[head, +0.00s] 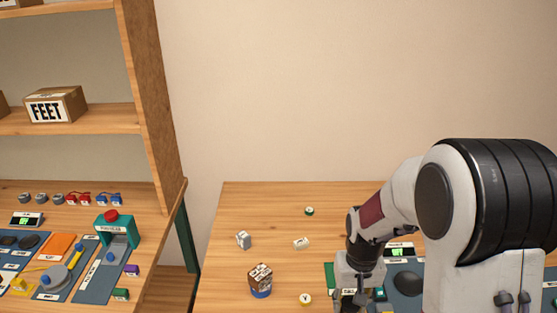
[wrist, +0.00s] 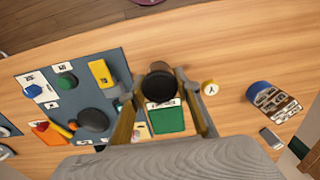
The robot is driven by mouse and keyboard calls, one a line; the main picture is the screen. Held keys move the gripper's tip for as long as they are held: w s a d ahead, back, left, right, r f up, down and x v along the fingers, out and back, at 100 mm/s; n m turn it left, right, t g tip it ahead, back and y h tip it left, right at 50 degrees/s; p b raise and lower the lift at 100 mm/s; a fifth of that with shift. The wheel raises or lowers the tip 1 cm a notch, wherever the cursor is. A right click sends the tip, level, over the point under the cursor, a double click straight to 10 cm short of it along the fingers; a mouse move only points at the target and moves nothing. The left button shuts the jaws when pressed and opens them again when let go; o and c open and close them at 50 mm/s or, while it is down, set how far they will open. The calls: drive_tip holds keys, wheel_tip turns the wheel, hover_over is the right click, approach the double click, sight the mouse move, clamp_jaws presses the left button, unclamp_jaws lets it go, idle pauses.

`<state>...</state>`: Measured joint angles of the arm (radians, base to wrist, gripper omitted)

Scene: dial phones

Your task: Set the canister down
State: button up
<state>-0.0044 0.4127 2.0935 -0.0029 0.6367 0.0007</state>
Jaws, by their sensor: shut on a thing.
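The canister (wrist: 158,83) shows in the wrist view as a dark, round-topped thing between the two fingers. My gripper (wrist: 158,90) is shut on it. A green pad (wrist: 168,119) with a white label strip lies just below the canister in the picture. I cannot tell whether the canister touches the table or hangs above it. In the head view my gripper (head: 350,290) is at the bottom edge, beside the green pad (head: 329,274), and the canister is mostly hidden there.
A grey-blue mat (wrist: 85,75) with several coloured parts lies left of the gripper in the wrist view. The table's back middle is mostly clear.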

idle(0.9)
drive_tip(key=shift+w+a+r, duration=0.2)
drive_tip(key=shift+a+r, duration=0.2)
drive_tip(key=shift+r, duration=0.1)
drive_tip(key=shift+w+a+r, duration=0.2)
drive_tip(key=shift+a+r, duration=0.2)
drive_tip(key=shift+r, duration=0.1)
drive_tip(key=shift+s+a+r+m, duration=0.35)
drive_tip(key=shift+r+m, duration=0.3)
drive_tip(key=shift+m, duration=2)
drive_tip(key=shift+s+a+r+m, duration=0.35)
drive_tip(key=shift+r+m, duration=0.35)
drive_tip(key=shift+m, duration=2)
drive_tip(key=shift+s+a+r+m, duration=0.35)
drive_tip(key=shift+r+m, duration=0.3)
drive_tip(key=shift+m, duration=2)
drive_tip(key=shift+f, duration=0.1)
drive_tip(key=shift+f, duration=2.4)
